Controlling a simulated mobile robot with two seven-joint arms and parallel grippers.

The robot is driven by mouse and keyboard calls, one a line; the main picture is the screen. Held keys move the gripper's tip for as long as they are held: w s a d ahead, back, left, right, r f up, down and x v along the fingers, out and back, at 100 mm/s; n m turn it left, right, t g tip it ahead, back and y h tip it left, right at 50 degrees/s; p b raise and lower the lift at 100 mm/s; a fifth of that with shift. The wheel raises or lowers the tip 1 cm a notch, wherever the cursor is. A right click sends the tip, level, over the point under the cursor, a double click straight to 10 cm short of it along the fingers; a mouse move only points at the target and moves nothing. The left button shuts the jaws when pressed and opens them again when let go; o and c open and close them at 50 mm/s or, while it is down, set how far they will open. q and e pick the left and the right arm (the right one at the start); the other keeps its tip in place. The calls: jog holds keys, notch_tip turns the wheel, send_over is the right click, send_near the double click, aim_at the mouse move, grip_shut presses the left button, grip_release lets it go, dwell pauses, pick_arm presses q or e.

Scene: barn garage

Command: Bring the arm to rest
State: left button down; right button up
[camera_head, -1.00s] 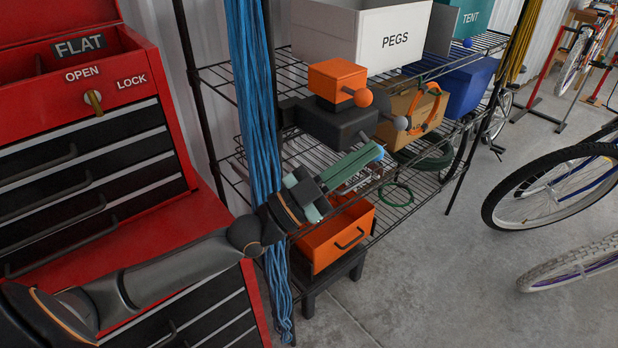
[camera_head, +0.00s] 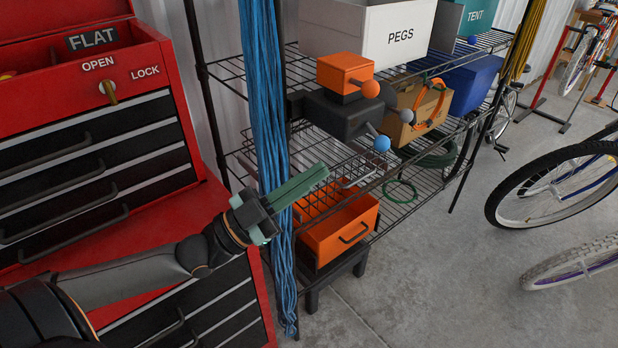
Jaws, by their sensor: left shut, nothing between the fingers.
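My left gripper (camera_head: 322,172) is in the head view, on an arm that comes in from the lower left. Its green fingers are together with nothing between them. They point up and right, in front of the hanging blue ropes and the wire shelf. The fingertips are apart from the blue ball knob (camera_head: 381,143) of the dark block (camera_head: 338,115). An open orange drawer (camera_head: 340,232) shows below and to the right of the gripper. My right gripper is not in the picture.
The red tool chest (camera_head: 195,215) stands left, behind my arm. Bicycles stand right; the concrete floor (camera_head: 430,290) between is clear.

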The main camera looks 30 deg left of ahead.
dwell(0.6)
pick_arm(q)
notch_tip(320, 180, down, 21)
jog(key=s+d+n+g+y+p, duration=0.1)
jog(key=s+n+g+y+p, duration=0.1)
jog(key=n+g+y+p, duration=0.4)
jog(key=s+d+f+n+g+y, duration=0.2)
jog(key=s+f, duration=0.3)
jog(key=f, duration=0.1)
jog(key=s+d+f+n+g+y, duration=0.1)
jog(key=s+d+f+n+y, duration=0.1)
jog(key=s+f, duration=0.3)
notch_tip(320, 180, down, 2)
jog(key=shift+s+d+f+n+g+y, duration=0.25)
jog(key=shift+n+g+y, duration=0.15)
jog(key=shift+n+y, duration=0.2)
jog(key=shift+w+r, duration=0.1)
